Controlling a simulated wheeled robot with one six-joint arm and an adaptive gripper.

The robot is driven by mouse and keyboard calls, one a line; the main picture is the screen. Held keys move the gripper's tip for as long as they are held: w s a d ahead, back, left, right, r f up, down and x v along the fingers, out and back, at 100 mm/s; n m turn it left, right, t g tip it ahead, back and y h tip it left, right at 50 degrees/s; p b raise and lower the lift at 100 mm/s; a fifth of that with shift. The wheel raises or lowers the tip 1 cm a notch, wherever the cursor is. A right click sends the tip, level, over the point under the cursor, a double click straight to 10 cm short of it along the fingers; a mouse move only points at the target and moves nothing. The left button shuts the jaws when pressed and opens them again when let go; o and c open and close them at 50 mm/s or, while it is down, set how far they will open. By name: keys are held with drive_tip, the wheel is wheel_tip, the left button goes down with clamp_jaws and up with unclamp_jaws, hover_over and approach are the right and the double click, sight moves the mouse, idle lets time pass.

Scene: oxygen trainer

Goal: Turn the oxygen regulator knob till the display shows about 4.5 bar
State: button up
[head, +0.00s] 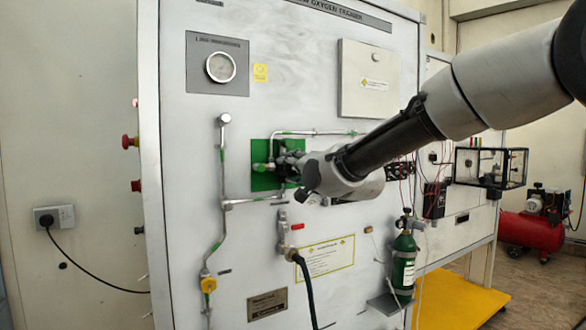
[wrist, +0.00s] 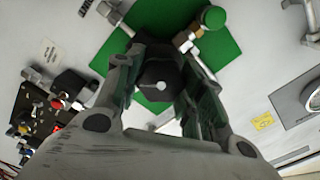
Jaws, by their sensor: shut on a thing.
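The regulator knob (wrist: 160,82) is black, with a pale pointer mark on its face, and sits in front of a green plate (wrist: 112,62) in the wrist view. My gripper (wrist: 160,75) is shut on the knob, with one finger on each side of it. In the head view the green plate (head: 262,181) is on the white panel, and my gripper (head: 292,168) is in front of it; the knob is hidden there by my gripper. A round gauge (head: 220,67) at the panel's upper left is the display I can make out; its reading is too small to tell.
Pipes and a hose (head: 305,285) run around the green plate. A green oxygen cylinder (head: 403,262) stands at the lower right of the panel. A clear box (head: 490,167) and a red compressor (head: 530,231) are farther right.

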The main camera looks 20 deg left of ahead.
drive_tip(key=shift+m, duration=0.4)
drive_tip(key=o, duration=1)
drive_tip(key=v, duration=0.8)
